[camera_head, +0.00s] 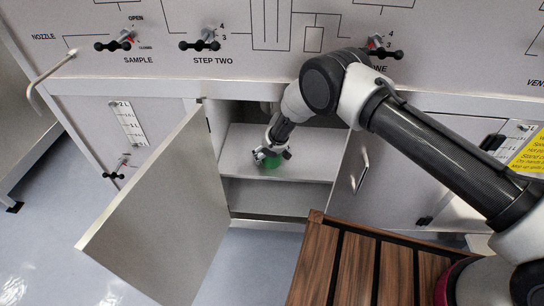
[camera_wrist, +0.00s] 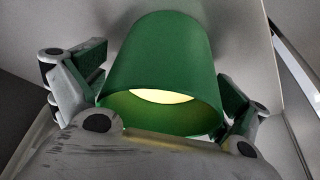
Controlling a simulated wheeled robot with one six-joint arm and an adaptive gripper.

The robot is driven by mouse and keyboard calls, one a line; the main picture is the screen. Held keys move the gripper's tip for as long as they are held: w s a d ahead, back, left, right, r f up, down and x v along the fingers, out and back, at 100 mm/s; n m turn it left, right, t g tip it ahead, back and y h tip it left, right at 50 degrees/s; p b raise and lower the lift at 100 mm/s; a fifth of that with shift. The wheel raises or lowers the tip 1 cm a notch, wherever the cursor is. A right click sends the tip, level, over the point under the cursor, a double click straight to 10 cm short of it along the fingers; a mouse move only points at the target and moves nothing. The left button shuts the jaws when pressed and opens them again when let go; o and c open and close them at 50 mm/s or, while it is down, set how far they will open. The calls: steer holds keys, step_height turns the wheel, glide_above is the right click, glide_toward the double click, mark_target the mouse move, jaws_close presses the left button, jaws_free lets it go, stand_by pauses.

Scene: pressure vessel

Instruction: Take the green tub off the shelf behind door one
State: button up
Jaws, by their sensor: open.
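The green tub (camera_head: 272,161) stands on the upper shelf (camera_head: 310,150) inside the open cabinet, mostly hidden by my gripper in the head view. In the wrist view the tub (camera_wrist: 160,50) is large and close, its round rim toward the camera and a pale yellow patch inside. My gripper (camera_head: 270,154) reaches into the cabinet at the tub. Its fingers (camera_wrist: 163,88) are open, one on each side of the tub. I cannot tell whether either finger touches it. The cabinet door (camera_head: 160,205) is swung wide open on the left.
A lower shelf (camera_head: 270,195) lies below. A panel with a handle (camera_head: 362,172) borders the opening on the right. Black-handled valves (camera_head: 207,42) line the panel above. A slatted wooden surface (camera_head: 350,265) is in front at right. Floor is clear at left.

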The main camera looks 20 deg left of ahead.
steer(key=shift+r, duration=0.1)
steer(key=c, duration=1.8)
